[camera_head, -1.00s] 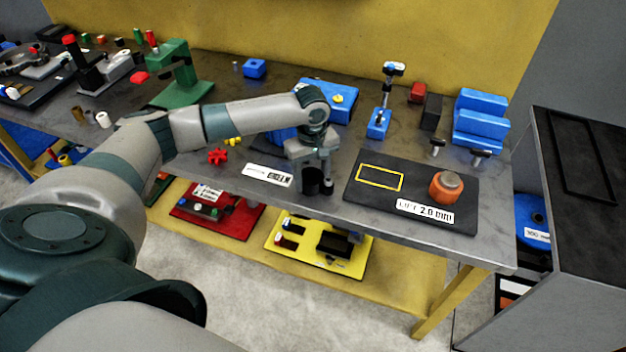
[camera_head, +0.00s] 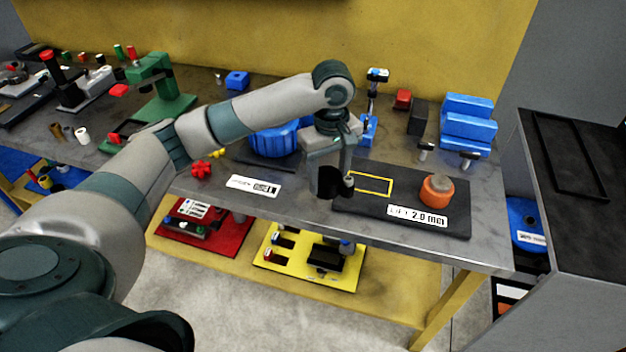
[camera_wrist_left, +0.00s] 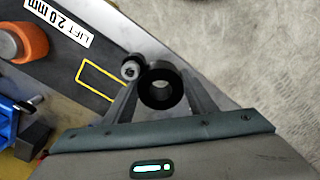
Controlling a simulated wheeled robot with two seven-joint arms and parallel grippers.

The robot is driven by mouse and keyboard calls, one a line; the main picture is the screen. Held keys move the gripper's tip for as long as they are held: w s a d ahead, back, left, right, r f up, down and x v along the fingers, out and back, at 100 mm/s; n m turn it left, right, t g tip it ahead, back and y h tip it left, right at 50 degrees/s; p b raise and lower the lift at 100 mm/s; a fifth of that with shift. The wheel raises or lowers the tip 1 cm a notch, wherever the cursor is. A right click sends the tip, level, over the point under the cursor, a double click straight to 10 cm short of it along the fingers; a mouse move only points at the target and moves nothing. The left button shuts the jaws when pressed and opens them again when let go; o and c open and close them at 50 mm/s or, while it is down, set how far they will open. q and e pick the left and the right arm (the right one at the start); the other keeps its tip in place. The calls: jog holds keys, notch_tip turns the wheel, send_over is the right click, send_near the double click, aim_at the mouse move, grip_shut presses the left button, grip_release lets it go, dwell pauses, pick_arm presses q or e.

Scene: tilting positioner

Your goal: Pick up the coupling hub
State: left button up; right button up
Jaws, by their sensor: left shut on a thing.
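My left gripper (camera_head: 337,174) is shut on the coupling hub (camera_head: 327,183), a black cylinder. In the left wrist view the hub (camera_wrist_left: 162,86) is a black ring with a round hole, seen end-on between the fingers (camera_wrist_left: 158,95). A small grey round part (camera_head: 349,184) sits close beside the hub; it also shows in the left wrist view (camera_wrist_left: 130,68). The hub appears held above the bench's front edge, at the left end of a dark mat (camera_head: 390,212) with a yellow outlined rectangle (camera_head: 370,182). My right gripper is not in view.
An orange cylinder (camera_head: 437,190) with a grey top and a "LIFT 2.0 mm" label (camera_head: 417,217) are on the mat. A blue round fixture (camera_head: 273,141) stands behind my arm, with a red star knob (camera_head: 201,170) at left. Blue blocks (camera_head: 467,125) stand at the back right.

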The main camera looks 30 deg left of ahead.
pick_arm(q)
jog(key=shift+s+d+r, duration=0.1)
jog(key=shift+d+r, duration=0.35)
jog(key=shift+d, duration=0.15)
jog(key=shift+s+d+r, duration=0.1)
jog(key=shift+d+r, duration=0.3)
jog(key=shift+d, duration=0.2)
